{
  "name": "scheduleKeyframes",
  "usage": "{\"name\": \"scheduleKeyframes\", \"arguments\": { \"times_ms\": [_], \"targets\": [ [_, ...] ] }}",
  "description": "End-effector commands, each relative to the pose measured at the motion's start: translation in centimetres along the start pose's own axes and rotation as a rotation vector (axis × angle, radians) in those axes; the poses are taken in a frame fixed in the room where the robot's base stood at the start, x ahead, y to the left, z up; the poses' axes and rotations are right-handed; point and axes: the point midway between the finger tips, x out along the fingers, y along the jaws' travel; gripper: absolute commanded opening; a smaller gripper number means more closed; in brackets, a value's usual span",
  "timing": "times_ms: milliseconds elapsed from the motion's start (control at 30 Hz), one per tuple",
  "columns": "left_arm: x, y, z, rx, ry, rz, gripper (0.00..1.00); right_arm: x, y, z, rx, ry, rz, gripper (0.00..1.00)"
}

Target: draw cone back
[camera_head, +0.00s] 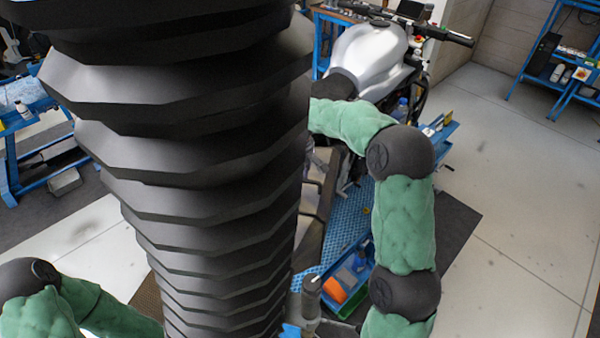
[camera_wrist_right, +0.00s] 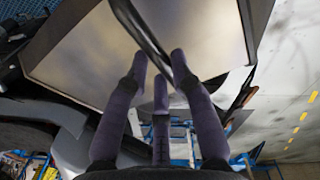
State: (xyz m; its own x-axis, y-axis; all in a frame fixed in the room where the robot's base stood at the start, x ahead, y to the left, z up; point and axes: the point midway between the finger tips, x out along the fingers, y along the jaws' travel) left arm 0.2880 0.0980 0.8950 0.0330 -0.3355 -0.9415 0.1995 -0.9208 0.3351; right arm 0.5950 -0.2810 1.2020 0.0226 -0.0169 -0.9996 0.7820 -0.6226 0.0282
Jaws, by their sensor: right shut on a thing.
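My right gripper (camera_wrist_right: 160,72) shows in the right wrist view as three dark purple-grey fingers. It is shut on a black curved bar (camera_wrist_right: 143,30), which passes between the fingertips in front of a large pale grey, box-like panel (camera_wrist_right: 200,35). I cannot tell whether this bar belongs to a cone. I make out no clear cone shape in either view. In the head view my right arm is seen at the right, but its gripper is hidden. My left arm shows at the lower left, and its gripper is out of view.
A silver motorcycle (camera_head: 372,58) stands at the back centre. A blue shelf (camera_head: 545,70) is at the far right and a blue bench (camera_head: 30,100) at the left. The right floor is clear.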

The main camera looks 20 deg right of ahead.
Motion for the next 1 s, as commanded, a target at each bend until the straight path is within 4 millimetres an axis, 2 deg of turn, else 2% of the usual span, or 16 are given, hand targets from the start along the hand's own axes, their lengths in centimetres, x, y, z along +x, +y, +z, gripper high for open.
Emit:
{"name": "scheduleKeyframes", "arguments": {
  "times_ms": [33,600,800,1000],
  "targets": [
    [0.4,-0.1,0.0,0.0,0.0,0.0,0.4,0.3,-1.1,-0.1,-0.004,-0.002,-0.008,0.0],
    [2.4,-0.8,-0.1,0.0,0.0,0.0,0.4,-0.1,-12.0,-0.1,-0.005,-0.003,-0.008,0.0],
    [2.5,-0.9,-0.1,0.0,0.0,0.0,0.4,-0.1,-13.7,0.0,-0.003,-0.003,-0.008,0.0],
    [2.5,-0.9,-0.1,0.0,0.0,0.0,0.4,-0.1,-13.8,0.0,-0.002,-0.004,-0.011,0.0]
  ]
}}
